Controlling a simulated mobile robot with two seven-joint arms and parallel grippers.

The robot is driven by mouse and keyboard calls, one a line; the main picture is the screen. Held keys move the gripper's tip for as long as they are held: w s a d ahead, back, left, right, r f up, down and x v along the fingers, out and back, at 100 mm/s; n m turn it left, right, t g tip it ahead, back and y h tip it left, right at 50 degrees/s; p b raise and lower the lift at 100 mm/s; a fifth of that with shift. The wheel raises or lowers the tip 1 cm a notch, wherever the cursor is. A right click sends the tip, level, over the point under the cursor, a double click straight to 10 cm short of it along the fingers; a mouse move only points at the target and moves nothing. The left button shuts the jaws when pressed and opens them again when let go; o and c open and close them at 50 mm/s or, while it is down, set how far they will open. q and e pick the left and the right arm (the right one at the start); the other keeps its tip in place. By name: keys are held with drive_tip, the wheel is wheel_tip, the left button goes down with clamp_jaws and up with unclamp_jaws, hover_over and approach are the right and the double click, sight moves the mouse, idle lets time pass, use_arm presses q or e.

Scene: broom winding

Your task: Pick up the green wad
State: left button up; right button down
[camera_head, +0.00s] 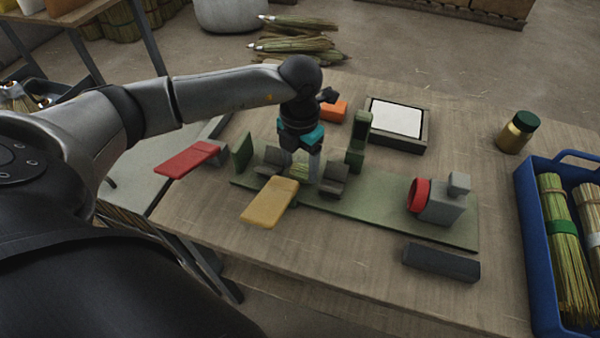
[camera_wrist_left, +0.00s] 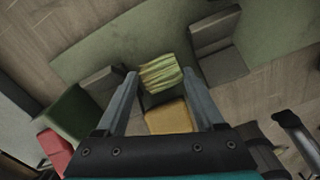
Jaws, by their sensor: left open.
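The green wad (camera_head: 299,172) is a small bundle of yellow-green straw. It lies between two dark grey angled blocks on a long green base plate (camera_head: 385,205). In the left wrist view the wad (camera_wrist_left: 160,73) shows between the fingers. My left gripper (camera_head: 301,162) points down over it, open, with one finger at each side. I cannot tell whether the fingers touch the wad. My right gripper is not in view.
Close to the gripper are a yellow paddle (camera_head: 269,203), a green upright post (camera_head: 358,142) and a dark block (camera_head: 335,177). A red paddle (camera_head: 187,159) is at left. A red-ringed grey device (camera_head: 440,205) and a blue crate (camera_head: 529,240) stand at right.

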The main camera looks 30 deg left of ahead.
sight(300, 167)
use_arm(q)
drive_tip(key=shift+f, duration=0.55)
drive_tip(key=c, duration=1.1)
drive_tip(key=shift+r, duration=0.15)
drive_tip(key=shift+r, duration=0.65)
wheel_tip(300, 167, up, 19)
drive_tip(key=p, duration=0.3)
drive_tip(key=shift+f, duration=0.2)
